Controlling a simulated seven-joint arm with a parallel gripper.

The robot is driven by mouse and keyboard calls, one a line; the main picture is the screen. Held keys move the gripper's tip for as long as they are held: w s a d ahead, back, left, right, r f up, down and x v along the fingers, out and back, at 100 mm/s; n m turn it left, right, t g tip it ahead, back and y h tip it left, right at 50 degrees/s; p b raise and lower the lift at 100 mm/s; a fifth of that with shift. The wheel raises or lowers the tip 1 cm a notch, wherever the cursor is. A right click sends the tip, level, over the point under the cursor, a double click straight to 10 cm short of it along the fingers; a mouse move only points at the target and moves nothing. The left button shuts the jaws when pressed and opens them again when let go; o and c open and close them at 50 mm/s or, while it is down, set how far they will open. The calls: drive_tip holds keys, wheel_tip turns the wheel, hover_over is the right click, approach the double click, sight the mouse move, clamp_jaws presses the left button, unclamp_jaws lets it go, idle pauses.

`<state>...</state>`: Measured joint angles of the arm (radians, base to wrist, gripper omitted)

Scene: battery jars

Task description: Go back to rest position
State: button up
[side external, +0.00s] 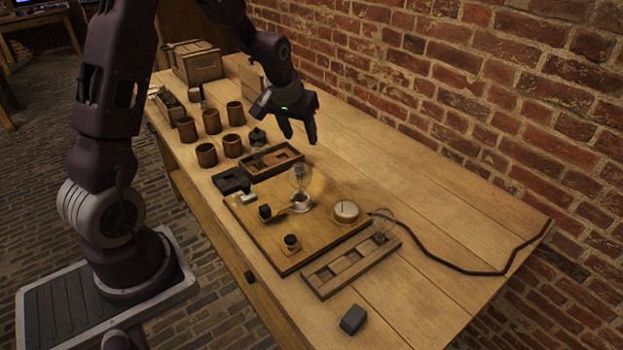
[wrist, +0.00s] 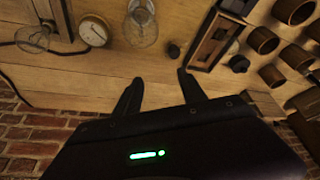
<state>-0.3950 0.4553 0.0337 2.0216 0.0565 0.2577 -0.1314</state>
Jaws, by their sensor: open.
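My gripper (side external: 300,133) is open and empty in the side external view, held in the air above the bench behind the compartment tray. In the wrist view my gripper (wrist: 160,82) has its two dark fingers spread, with bare wood between them. A wooden board (side external: 262,240) lies on the bench below. It bears a clear glass bulb (side external: 300,178), a round dial gauge (side external: 345,211) and small dark knobs. The bulb (wrist: 142,22) and the gauge (wrist: 93,30) also show in the wrist view.
Several brown jars (side external: 207,155) stand left of my gripper. A wooden tray (side external: 272,163) sits below it, and another tray (side external: 350,264) holds a second bulb (side external: 383,225). A brick wall (side external: 480,90) runs along the far side. A dark cable (side external: 450,263) crosses the otherwise clear right end.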

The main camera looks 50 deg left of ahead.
drive_tip(key=s+d+r+m+t, duration=0.1)
drive_tip(key=s+d+r+m, duration=0.1)
drive_tip(key=s+d+r, duration=0.8)
drive_tip(key=s+d+r+m+h, duration=0.1)
drive_tip(key=s+d, duration=0.3)
drive_tip(key=s, duration=0.4)
drive_tip(key=s+d+r+m+h, duration=0.1)
drive_tip(key=s+d+r+m, duration=0.1)
drive_tip(key=s+d, duration=0.3)
drive_tip(key=s+r, duration=0.1)
drive_tip(key=s, duration=0.2)
drive_tip(key=shift+s+r+m+t, duration=0.15)
drive_tip(key=shift+s+m+t, duration=0.15)
drive_tip(key=shift+s+m, duration=0.1)
drive_tip(key=shift+a, duration=0.1)
drive_tip(key=shift+c, duration=0.4)
